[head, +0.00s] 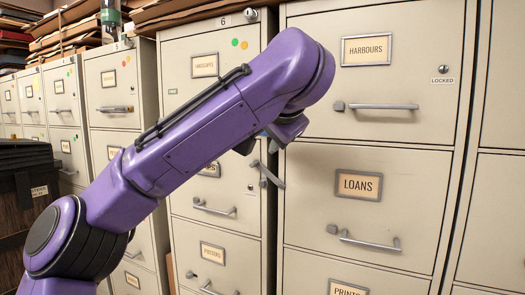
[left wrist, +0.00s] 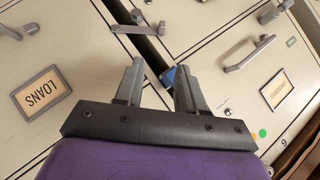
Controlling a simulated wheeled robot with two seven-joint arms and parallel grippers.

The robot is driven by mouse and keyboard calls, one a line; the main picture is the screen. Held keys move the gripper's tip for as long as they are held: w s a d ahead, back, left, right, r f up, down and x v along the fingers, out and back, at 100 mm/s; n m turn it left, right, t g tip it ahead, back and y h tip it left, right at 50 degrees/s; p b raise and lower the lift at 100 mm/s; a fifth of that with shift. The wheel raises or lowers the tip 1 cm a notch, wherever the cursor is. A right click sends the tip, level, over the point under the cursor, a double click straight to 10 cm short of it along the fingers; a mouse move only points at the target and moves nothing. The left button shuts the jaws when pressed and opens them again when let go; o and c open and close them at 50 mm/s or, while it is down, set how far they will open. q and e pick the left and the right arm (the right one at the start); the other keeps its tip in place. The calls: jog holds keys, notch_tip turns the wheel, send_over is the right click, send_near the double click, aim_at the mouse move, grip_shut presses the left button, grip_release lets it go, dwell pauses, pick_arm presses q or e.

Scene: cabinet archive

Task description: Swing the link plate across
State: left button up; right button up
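The link plate (head: 268,174) is a small grey metal bar at the seam between two cabinets, just left of the LOANS drawer. It lies slantwise in the head view. In the left wrist view, the link plate (left wrist: 138,29) reaches from the LOANS cabinet towards the neighbouring cabinet, over the dark gap. A small post stands near each end. My left gripper (head: 262,143) is just above the plate in the head view, its fingers partly hidden by my purple arm. In the left wrist view, the left gripper (left wrist: 159,66) has its fingers spread and empty, apart from the plate. My right gripper is out of view.
The LOANS drawer handle (head: 370,241) and HARBOURS drawer handle (head: 382,106) stick out to the right. A neighbouring drawer handle (left wrist: 250,54) is right of my fingers. A small blue patch (left wrist: 169,75) shows between the fingers. Folders (head: 70,30) lie on top of the cabinets.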

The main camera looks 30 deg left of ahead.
pick_arm(q)
jog(key=s+a+r+n+g+y+p, duration=0.1)
jog(key=a+r+g+y+p, duration=0.15)
jog(key=a+p, duration=0.6)
jog(key=a+r+n+g+y+p, duration=0.15)
jog(key=a+r+p, duration=0.25)
jog(key=a, duration=1)
jog(key=s+a+f+m+p, duration=0.1)
jog(key=a+f+m+p, duration=0.1)
jog(key=a+p, duration=0.35)
jog(key=n+t+h+p, duration=0.8)
jog(key=n+t+h, duration=0.4)
jog(key=n, duration=2)
send_near(252, 164)
jog(key=shift+t+y, duration=0.3)
jog(key=shift+y, duration=0.3)
jog(key=w, duration=0.8)
jog(key=shift+w+d+f, duration=0.3)
grip_shut()
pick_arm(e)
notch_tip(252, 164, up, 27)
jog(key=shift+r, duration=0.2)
